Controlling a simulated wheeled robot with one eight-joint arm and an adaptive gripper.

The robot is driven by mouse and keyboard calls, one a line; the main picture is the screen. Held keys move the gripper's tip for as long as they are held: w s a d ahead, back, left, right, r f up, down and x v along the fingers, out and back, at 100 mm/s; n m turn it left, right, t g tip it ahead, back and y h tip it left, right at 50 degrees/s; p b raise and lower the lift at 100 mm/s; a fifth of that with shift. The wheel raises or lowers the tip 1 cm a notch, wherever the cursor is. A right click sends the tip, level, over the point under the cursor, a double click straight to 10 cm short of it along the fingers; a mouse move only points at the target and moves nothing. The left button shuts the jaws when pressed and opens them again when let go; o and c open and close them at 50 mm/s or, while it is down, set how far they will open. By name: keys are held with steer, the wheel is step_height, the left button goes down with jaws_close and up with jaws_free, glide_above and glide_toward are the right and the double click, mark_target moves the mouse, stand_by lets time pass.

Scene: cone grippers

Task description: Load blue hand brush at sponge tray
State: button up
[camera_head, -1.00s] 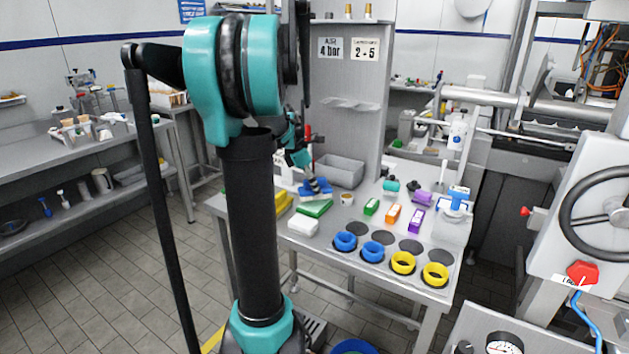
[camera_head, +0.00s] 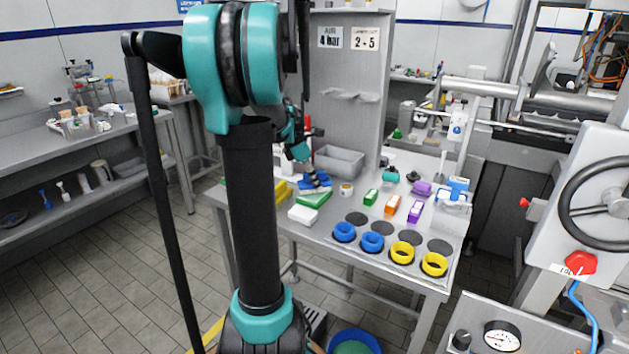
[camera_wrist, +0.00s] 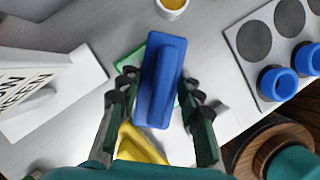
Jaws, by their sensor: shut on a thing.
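The blue hand brush (camera_wrist: 163,82) lies between the two fingers of my gripper (camera_wrist: 158,86) in the wrist view, its long ridge facing the camera. My gripper is shut on it. In the head view my gripper (camera_head: 311,174) and the brush (camera_head: 314,186) are small, above the left part of the steel table, over a flat green piece (camera_head: 315,200). I cannot tell the gap below the brush. I cannot tell for certain which item is the sponge tray.
A yellow block (camera_head: 283,192) and a white block (camera_head: 303,215) lie close by. A grey bin (camera_head: 340,161) stands behind. A small cup (camera_head: 347,189), coloured boxes (camera_head: 392,205) and blue and yellow rings (camera_head: 372,242) are to the right. A white holder (camera_head: 453,215) stands far right.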

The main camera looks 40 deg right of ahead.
mark_target(319, 171)
steer(key=shift+f, duration=0.55)
stand_by(1.3)
steer(key=shift+r, duration=3.55)
